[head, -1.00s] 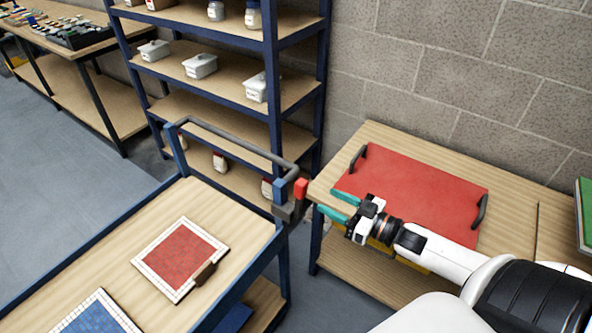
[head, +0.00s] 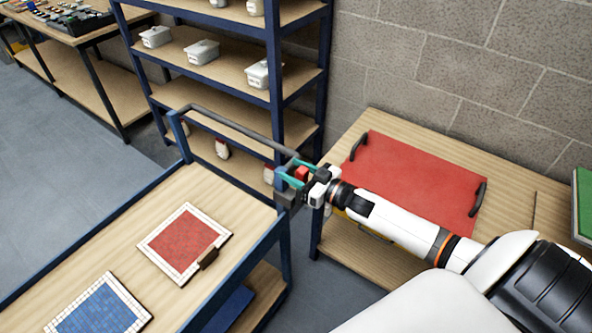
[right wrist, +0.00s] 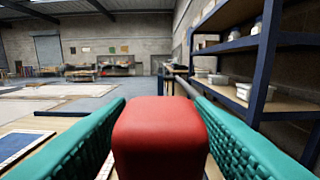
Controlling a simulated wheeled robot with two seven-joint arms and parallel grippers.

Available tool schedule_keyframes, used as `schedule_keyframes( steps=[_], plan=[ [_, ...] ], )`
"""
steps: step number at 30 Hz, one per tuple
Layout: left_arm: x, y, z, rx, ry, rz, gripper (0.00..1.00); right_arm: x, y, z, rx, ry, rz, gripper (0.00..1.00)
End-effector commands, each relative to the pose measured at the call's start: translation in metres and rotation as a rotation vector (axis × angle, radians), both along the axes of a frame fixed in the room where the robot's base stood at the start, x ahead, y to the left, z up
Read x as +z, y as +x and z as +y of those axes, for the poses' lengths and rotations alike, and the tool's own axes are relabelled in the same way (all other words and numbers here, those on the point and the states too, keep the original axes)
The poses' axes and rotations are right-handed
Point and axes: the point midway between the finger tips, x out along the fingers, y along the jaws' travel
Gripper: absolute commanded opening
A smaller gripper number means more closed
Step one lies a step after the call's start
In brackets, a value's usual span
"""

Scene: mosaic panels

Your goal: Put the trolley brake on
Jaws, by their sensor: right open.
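The trolley (head: 112,232) stands at the left in the head view, with a wooden top, blue frame and grey push handle (head: 228,125). A red block-shaped brake part (head: 302,174) sits at the handle's right end, beside a blue part and a dark bracket. My right gripper (head: 293,172) is open at that end, its teal fingers on either side of the red part. In the right wrist view the red part (right wrist: 160,138) stands between the two teal fingers, with a thin gap visible at its right. Whether the fingers touch it is unclear. My left gripper is not in view.
A red panel (head: 185,243) and a blue panel (head: 100,308) lie on the trolley. A red board with black handles (head: 420,185) lies on the bench at right. A blue shelf rack (head: 205,78) with white tubs stands behind the trolley.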

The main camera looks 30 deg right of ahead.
Motion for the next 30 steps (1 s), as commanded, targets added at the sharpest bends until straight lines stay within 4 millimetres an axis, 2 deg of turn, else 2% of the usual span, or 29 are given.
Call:
schedule_keyframes(
  steps=[4,12,23,30],
  plan=[
    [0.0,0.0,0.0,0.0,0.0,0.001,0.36,0.0,0.0,0.0,0.0,0.0,0.0,0.46],
    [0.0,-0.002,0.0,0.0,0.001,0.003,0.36,0.0,-0.001,0.0,0.0,0.0,0.0,0.01],
    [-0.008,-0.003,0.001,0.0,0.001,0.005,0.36,-0.003,-0.003,-0.001,-0.001,0.009,-0.021,0.0],
    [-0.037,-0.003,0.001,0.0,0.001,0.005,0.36,-0.009,-0.012,-0.005,-0.002,0.056,-0.13,0.0]
  ],
)
